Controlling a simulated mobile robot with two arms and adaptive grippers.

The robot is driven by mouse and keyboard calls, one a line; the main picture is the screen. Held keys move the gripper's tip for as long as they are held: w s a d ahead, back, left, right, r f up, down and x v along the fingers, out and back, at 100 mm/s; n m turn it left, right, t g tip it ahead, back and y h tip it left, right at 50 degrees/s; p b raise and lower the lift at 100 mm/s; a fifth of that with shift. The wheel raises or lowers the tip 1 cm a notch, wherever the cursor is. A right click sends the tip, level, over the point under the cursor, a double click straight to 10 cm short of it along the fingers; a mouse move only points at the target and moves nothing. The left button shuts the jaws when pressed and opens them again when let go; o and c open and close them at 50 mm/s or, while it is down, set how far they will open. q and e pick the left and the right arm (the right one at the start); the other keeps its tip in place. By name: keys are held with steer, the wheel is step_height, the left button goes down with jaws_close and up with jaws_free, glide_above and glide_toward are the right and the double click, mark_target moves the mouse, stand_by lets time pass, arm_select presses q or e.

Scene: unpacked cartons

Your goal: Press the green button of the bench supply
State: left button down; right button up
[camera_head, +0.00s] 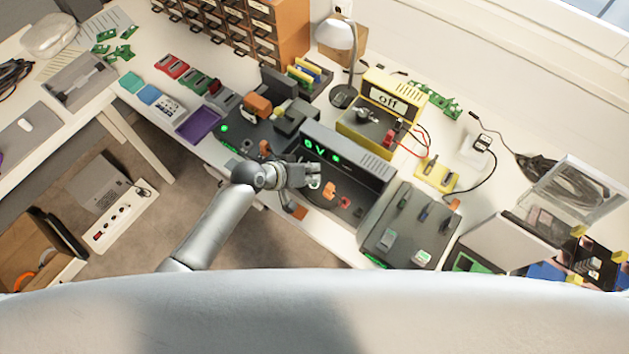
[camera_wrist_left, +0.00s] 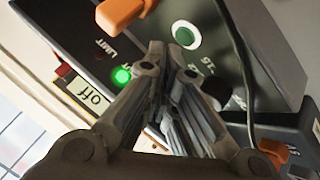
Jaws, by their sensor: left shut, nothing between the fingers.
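The bench supply (camera_head: 350,150) is a dark box with green display characters on the workbench, right of my left gripper. In the left wrist view its dark panel (camera_wrist_left: 225,60) shows a round green button (camera_wrist_left: 185,35) with a white ring, a lit green lamp (camera_wrist_left: 122,75) and an orange knob (camera_wrist_left: 120,12). My left gripper (camera_head: 314,175) is shut and empty in front of the supply. In the left wrist view its fingertips (camera_wrist_left: 172,52) appear just below the green button and overlap its lower edge. I cannot tell whether they touch it. My right gripper is not in view.
A yellow device (camera_head: 375,115) reading "off" stands behind the supply. A grey tilted panel (camera_head: 408,225) stands to its right, and another dark unit (camera_head: 245,130) to its left. A lamp (camera_head: 338,50) and drawer cabinet (camera_head: 270,30) stand at the back.

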arm_select(q)
steer(key=shift+f, duration=0.1)
stand_by(0.3)
steer(key=shift+f+b, duration=0.3)
steer(key=shift+f, duration=0.15)
stand_by(0.3)
steer(key=shift+r+p, duration=0.55)
steer(key=shift+r, duration=0.05)
step_height(320, 180, up, 6)
steer(key=p, duration=0.5)
steer(key=shift+p, duration=0.4)
